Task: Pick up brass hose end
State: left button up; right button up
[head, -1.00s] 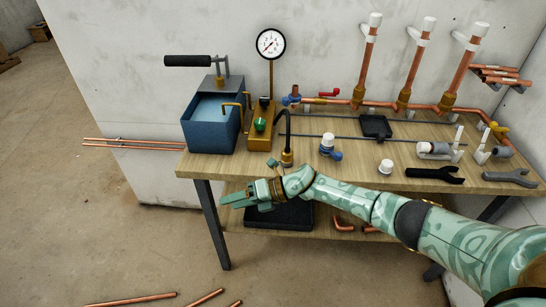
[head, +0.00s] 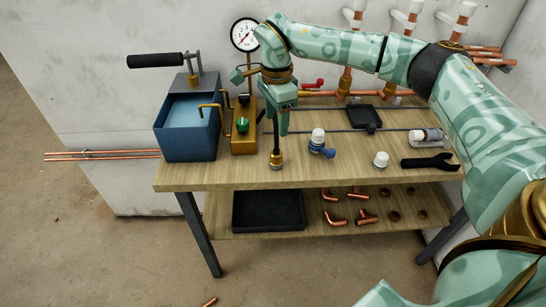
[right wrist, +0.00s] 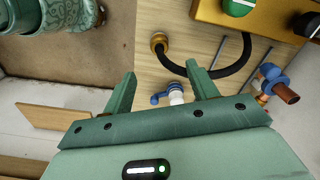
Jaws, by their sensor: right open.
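The brass hose end (head: 276,160) stands near the bench's front edge, on the end of a black hose (head: 277,134) that runs up behind my right gripper. In the right wrist view the brass hose end (right wrist: 159,42) shows as a brass ring just beyond the fingertips, with the hose curving to the right. My right gripper (head: 280,122) points down above the bench, over the hose end in the picture. Its fingers (right wrist: 161,70) are apart with nothing between them touching either one. My left gripper does not show.
A blue water tank (head: 186,135) and a brass pump block (head: 243,138) with a green knob stand to the left. A white-capped blue valve (head: 319,142) stands right of the hose end. A white cap (head: 380,159) and black wrench (head: 430,162) lie farther right.

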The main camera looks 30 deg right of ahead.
aim_at(276, 152)
notch_tip(276, 152, down, 8)
jog(key=shift+w+b, duration=0.1)
jog(key=shift+b, duration=0.95)
notch_tip(276, 152, down, 5)
jog(key=shift+f+b, duration=0.15)
jog(key=shift+b, duration=1.05)
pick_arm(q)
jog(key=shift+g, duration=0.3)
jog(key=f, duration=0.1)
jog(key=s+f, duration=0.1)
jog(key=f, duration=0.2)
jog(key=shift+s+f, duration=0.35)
pick_arm(e)
jog(key=c, duration=0.9)
